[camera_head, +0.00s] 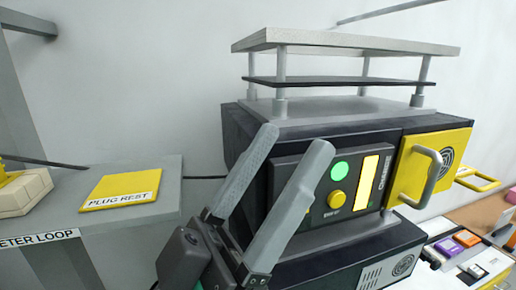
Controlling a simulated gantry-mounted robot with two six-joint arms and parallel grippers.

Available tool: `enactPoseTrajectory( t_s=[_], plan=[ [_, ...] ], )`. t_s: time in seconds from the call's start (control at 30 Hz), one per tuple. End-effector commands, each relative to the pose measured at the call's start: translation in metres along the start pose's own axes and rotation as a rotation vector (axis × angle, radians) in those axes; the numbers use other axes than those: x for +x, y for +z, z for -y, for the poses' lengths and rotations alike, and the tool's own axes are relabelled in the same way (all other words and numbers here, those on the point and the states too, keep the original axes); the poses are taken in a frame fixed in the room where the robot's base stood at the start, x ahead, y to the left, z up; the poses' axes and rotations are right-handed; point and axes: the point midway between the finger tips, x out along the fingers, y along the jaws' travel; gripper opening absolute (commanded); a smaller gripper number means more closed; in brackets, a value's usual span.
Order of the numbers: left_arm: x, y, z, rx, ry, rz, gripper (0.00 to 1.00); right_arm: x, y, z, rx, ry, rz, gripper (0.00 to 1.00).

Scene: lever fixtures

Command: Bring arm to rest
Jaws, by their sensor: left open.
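My left gripper (298,138) rises from the bottom centre with its two grey fingers spread apart. Nothing is between the fingers. It stands in front of the black and yellow machine (350,225) and hides part of its left side and front. I cannot tell whether the fingers touch the machine. My right gripper is not in view.
The machine has a green light (340,171), a yellow knob (336,199) and a yellow door with a grey handle (428,175). At left, a grey shelf holds an empty yellow pad (122,186) labelled PLUG REST. Small coloured items (458,242) lie at lower right.

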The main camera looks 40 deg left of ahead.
Motion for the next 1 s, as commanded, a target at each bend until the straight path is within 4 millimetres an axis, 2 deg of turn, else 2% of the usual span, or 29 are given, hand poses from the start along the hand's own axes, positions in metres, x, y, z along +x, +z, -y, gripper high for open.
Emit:
enactPoseTrajectory(
  t_s=[0.03,0.1,0.2,0.37,0.47,0.63,0.73,1.0],
  plan=[
    [0.01,-0.009,0.012,0.095,-0.044,0.008,0.67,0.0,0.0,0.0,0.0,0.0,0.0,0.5],
    [0.016,-0.015,0.024,0.179,-0.091,0.029,0.67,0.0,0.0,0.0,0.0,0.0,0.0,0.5],
    [0.018,-0.016,0.03,0.217,-0.114,0.042,0.67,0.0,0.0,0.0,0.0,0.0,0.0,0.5],
    [0.018,-0.015,0.029,0.214,-0.113,0.042,0.67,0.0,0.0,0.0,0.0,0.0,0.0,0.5],
    [0.024,-0.021,0.029,0.213,-0.112,0.042,0.67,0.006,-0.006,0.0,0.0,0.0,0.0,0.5],
    [0.062,-0.052,0.026,0.211,-0.111,0.041,0.67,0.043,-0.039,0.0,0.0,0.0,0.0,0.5],
    [0.077,-0.065,0.025,0.21,-0.111,0.041,0.67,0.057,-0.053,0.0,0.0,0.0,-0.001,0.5],
    [0.072,-0.061,0.025,0.209,-0.11,0.042,0.67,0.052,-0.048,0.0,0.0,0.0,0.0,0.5]
  ],
)
